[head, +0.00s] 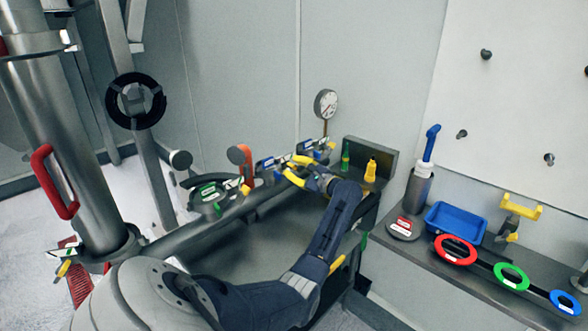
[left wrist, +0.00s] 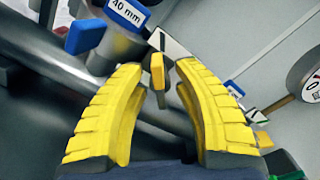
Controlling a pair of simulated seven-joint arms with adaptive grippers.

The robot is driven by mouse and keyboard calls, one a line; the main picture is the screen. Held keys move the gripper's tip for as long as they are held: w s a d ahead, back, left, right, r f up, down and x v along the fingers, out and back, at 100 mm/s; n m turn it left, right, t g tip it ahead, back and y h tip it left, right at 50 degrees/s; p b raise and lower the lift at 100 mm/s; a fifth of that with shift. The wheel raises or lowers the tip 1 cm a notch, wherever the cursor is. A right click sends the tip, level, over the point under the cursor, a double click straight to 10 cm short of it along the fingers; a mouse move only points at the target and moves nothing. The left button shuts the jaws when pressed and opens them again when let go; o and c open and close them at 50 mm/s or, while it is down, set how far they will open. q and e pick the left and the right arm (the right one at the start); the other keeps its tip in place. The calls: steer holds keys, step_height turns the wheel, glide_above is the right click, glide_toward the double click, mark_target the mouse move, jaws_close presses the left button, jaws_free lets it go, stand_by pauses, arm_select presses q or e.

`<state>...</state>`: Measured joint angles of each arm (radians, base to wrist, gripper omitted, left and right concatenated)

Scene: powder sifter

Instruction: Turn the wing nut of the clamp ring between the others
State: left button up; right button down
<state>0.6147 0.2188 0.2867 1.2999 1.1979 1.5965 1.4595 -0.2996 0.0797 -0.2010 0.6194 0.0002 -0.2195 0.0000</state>
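My left gripper (head: 298,172) is at the row of clamp rings on the grey pipe, at its far right part in the head view. In the left wrist view its two yellow fingers (left wrist: 160,80) are open. A small yellow wing nut (left wrist: 157,72) stands between the fingertips, with a gap visible on both sides. Its clamp has a white and dark band and lies beside a blue tag marked 40 mm (left wrist: 127,12). Another clamp (left wrist: 234,89) with a yellow nut (left wrist: 264,138) is to the right. My right gripper is not visible.
A pressure gauge (head: 326,103) stands behind the pipe. An orange handle (head: 241,155) rises from the pipe. Green and yellow bottles (head: 370,171) are near the gripper. A shelf at right holds a blue tray (head: 455,222) and red, green and blue rings (head: 455,250).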

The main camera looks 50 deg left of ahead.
arm_select(q)
steer(key=w+d, duration=0.1)
steer(key=d, duration=1.1)
steer(key=shift+w, duration=0.1)
